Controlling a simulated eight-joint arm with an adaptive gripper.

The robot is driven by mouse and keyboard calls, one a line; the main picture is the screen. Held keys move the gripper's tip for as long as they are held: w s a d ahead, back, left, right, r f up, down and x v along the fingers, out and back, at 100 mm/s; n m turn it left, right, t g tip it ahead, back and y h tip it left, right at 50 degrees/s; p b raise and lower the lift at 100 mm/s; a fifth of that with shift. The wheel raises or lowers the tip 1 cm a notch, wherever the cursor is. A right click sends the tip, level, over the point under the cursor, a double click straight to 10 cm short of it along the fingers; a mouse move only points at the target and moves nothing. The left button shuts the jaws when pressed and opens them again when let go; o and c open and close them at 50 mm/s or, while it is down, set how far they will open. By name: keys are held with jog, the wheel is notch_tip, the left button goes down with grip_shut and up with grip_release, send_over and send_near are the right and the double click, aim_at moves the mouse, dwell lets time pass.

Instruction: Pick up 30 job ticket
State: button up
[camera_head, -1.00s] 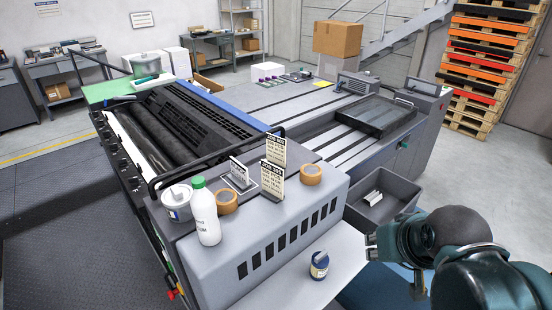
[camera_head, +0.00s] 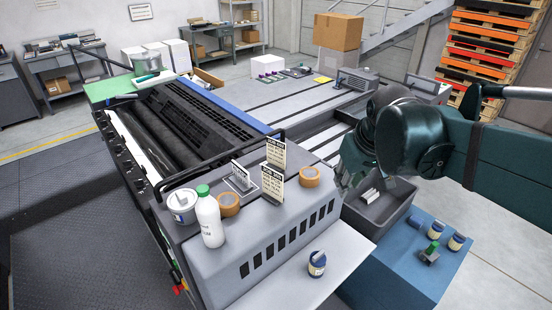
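Several small upright cards stand together on the grey machine housing (camera_head: 272,232). The front card (camera_head: 272,184) is white with a dark header and dark printed lines, in a dark stand. A similar card (camera_head: 276,152) stands just behind it. A third, smaller card (camera_head: 241,174) leans at the left. The header numbers are too small to read surely, so I cannot tell which is ticket 30. My gripper (camera_head: 350,168) is to the right of the cards, apart from them in the picture. Its fingers are dark and partly hidden by my arm, so their opening is unclear.
Tape rolls (camera_head: 309,177) and (camera_head: 228,204) flank the cards. A white bottle (camera_head: 209,218) and a white tub (camera_head: 182,206) stand at the left. A blue-labelled jar (camera_head: 317,264) sits on the front shelf. A grey bin (camera_head: 392,209) and a blue cabinet (camera_head: 400,268) are at the right.

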aim_at(276, 141)
jog(key=w+a+r+n+g+p, duration=0.25)
jog(key=w+a+p, duration=0.5)
jog(key=w, duration=0.65)
jog(key=w+a+f+n+p, duration=0.1)
jog(key=w+a, duration=0.3)
jog(key=w+a+f+n+g+p, duration=0.1)
jog(key=w+a+f+n+p, duration=0.1)
jog(key=w+a, duration=0.2)
jog(key=w+a+f+n+g+p, duration=0.1)
jog(key=w+a, duration=0.3)
jog(key=a, duration=0.1)
jog(key=shift+w+a+f+n+h, duration=0.15)
jog(key=shift+a+f+n+h, duration=0.05)
jog(key=shift+a+n+h, duration=0.15)
jog(key=shift+w+a+f+p, duration=0.2)
jog(key=shift+p, duration=0.1)
jog(key=shift+f, duration=0.1)
jog(key=shift+f, duration=1.2)
jog(key=shift+f, duration=0.1)
